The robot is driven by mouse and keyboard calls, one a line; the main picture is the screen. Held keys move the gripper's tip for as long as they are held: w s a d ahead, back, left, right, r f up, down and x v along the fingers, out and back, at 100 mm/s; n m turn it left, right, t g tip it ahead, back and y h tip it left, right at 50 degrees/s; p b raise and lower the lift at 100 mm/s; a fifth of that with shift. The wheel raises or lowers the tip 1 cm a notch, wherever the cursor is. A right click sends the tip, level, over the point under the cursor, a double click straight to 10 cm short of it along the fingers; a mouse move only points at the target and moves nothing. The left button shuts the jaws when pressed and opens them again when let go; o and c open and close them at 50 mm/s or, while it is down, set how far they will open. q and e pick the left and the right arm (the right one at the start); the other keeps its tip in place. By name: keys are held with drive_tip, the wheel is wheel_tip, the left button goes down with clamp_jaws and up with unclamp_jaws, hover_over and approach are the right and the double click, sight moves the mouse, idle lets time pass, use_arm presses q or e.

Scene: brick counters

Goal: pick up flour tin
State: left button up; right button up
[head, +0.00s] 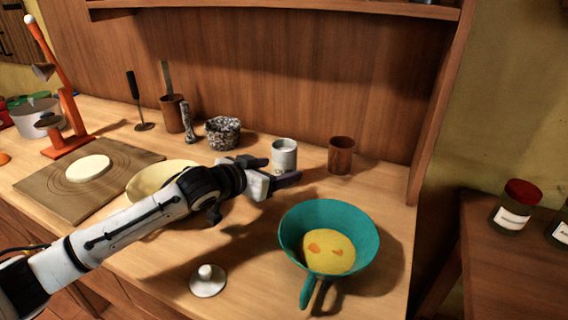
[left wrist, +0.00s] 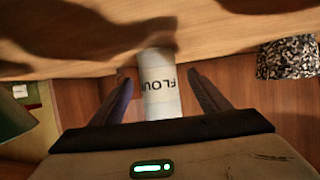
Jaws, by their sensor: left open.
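The flour tin (head: 284,154) is a small pale grey cylinder standing upright on the wooden counter, near the back panel. I cannot tell whether either finger touches the tin. My right gripper is not in view.
A brown cup (head: 341,155) stands right of the tin, and a speckled mortar (head: 222,133) stands left. A teal pan (head: 362,246) with yellow food is in front. A cream bowl (head: 148,184) is partly behind my arm. A white lid (head: 207,282) lies near the front.

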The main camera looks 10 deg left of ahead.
sight(284, 145)
use_arm(q)
drive_tip(key=shift+x, duration=1.65)
drive_tip(key=shift+d, duration=0.15)
drive_tip(key=c, duration=1.4)
drive_tip(key=shift+r, duration=0.15)
wheel_tip(284, 145, up, 10)
drive_tip(key=shift+f, duration=0.1)
